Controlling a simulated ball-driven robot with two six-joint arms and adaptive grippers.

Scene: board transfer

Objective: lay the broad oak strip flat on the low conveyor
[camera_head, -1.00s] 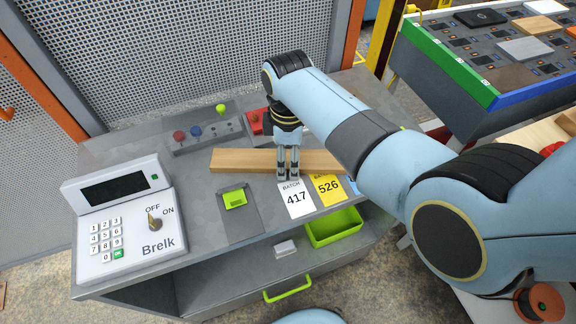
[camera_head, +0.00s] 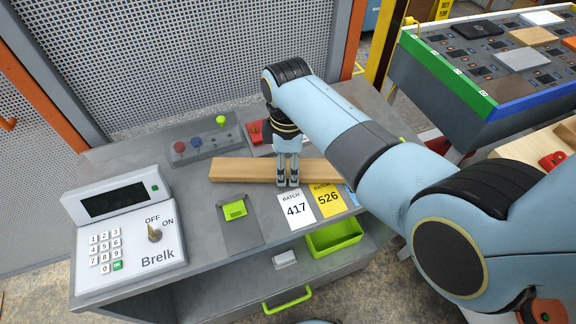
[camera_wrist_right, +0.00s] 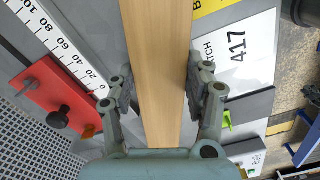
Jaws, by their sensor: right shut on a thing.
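The broad oak strip (camera_head: 232,169) is a long light-brown board lying crosswise over the grey bench in the head view. I cannot tell whether it touches the bench top. My right gripper (camera_head: 288,183) points down at about its middle, shut on it. In the right wrist view the strip (camera_wrist_right: 157,60) runs between the two fingers (camera_wrist_right: 158,92), one on each long side. A dark bed (camera_head: 450,78) with green and blue edges stands at the upper right; I cannot tell whether it is the low conveyor. My left gripper is not in view.
A Brelk keypad console (camera_head: 125,225) stands on the bench's left. A joystick panel (camera_head: 195,146) and a red device (camera_head: 256,132) sit behind the strip. Batch cards 417 (camera_head: 296,209) and 526 (camera_head: 327,199) lie in front. Several boards lie on the dark bed.

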